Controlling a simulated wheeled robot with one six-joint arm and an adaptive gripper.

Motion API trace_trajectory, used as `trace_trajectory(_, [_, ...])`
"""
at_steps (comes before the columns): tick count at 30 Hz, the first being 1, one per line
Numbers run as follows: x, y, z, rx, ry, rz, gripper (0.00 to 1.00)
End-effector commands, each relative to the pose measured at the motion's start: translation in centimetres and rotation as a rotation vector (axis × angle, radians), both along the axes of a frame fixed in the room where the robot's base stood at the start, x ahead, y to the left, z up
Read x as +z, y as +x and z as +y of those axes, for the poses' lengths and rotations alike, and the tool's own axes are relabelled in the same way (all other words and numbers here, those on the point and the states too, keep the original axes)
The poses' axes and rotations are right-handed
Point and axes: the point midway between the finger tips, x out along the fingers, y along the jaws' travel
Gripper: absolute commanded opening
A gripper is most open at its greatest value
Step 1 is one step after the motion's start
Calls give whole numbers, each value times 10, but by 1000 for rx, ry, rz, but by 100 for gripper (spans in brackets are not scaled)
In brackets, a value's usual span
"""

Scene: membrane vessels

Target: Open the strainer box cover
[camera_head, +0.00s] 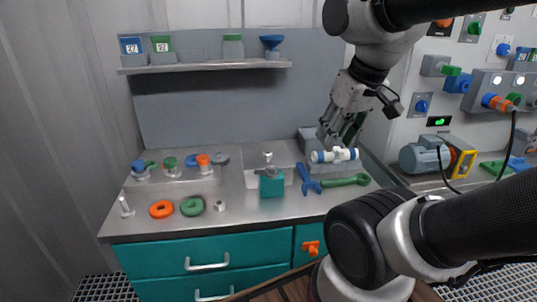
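A small teal box (272,187) stands at the middle of the steel bench. A grey piece (266,171) lies on its top, with a small white knob-like part (267,156) just behind. I take this for the strainer box and its cover, but I cannot be sure. My gripper (339,143) points down at the right end of the bench, right of the teal box and apart from it. It is just above or beside a white cylinder with blue ends (334,155). Its fingertips are too small and dark to show their opening.
A blue wrench (308,180) and a green wrench (345,181) lie right of the box. Orange (161,209) and green (192,206) rings lie at the left front. Valve fittings stand behind them. A grey stepped block (312,140) stands at the back right. A shelf (206,67) hangs above.

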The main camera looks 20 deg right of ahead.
Motion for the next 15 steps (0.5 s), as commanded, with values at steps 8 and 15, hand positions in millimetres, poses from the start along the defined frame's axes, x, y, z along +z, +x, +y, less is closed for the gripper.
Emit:
trace_trajectory(8, [-28, 34, 10, 43, -5, 185, 46])
trace_trajectory(15, [-55, 124, 30, 128, -25, 360, 46])
